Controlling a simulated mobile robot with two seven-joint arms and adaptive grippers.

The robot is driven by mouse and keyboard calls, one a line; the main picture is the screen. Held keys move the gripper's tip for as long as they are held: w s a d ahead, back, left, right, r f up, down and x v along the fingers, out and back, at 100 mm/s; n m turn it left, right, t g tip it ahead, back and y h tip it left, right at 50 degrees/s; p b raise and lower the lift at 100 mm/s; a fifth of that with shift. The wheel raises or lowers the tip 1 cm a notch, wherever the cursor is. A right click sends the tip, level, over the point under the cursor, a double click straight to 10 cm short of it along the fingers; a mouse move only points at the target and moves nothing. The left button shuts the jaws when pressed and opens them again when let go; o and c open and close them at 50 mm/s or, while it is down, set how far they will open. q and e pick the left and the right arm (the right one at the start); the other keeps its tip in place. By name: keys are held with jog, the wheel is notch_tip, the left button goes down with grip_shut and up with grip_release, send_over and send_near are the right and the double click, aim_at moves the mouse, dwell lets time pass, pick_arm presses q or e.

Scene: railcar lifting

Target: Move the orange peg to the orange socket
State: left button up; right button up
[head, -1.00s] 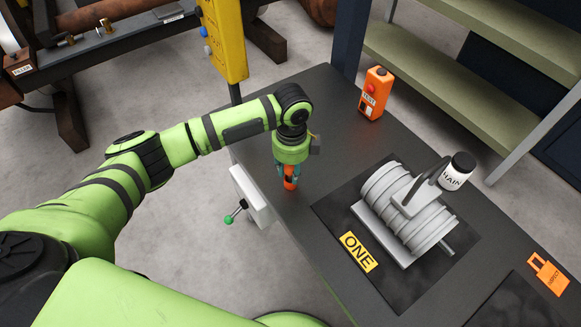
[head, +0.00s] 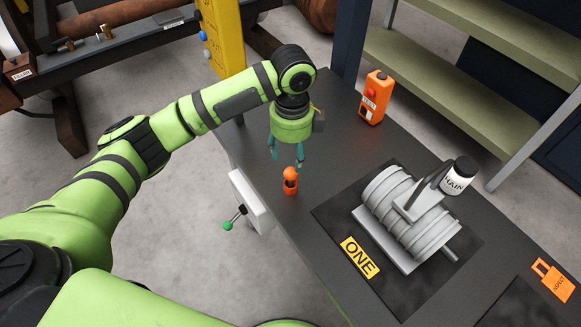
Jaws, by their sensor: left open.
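The orange peg (head: 290,178) stands upright near the left edge of the dark table. It has a rounded top and a dark patch on its side. I cannot make out a separate orange socket; whether one is under the peg I cannot tell. My left gripper (head: 286,154) is open, with its two teal fingers pointing down just above and behind the peg, seemingly apart from it. My right gripper is not in view.
A grey ribbed drum (head: 410,217) sits on a dark mat beside a yellow ONE sign (head: 360,257). An orange control box (head: 375,97) stands at the back of the table. A white box with a green-knobbed lever (head: 250,202) is at the left edge. An orange tag (head: 553,280) lies at right.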

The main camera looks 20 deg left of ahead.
pick_arm(q)
notch_tip(320, 180, up, 4)
jog(key=shift+f, duration=0.1)
jog(key=shift+f, duration=0.1)
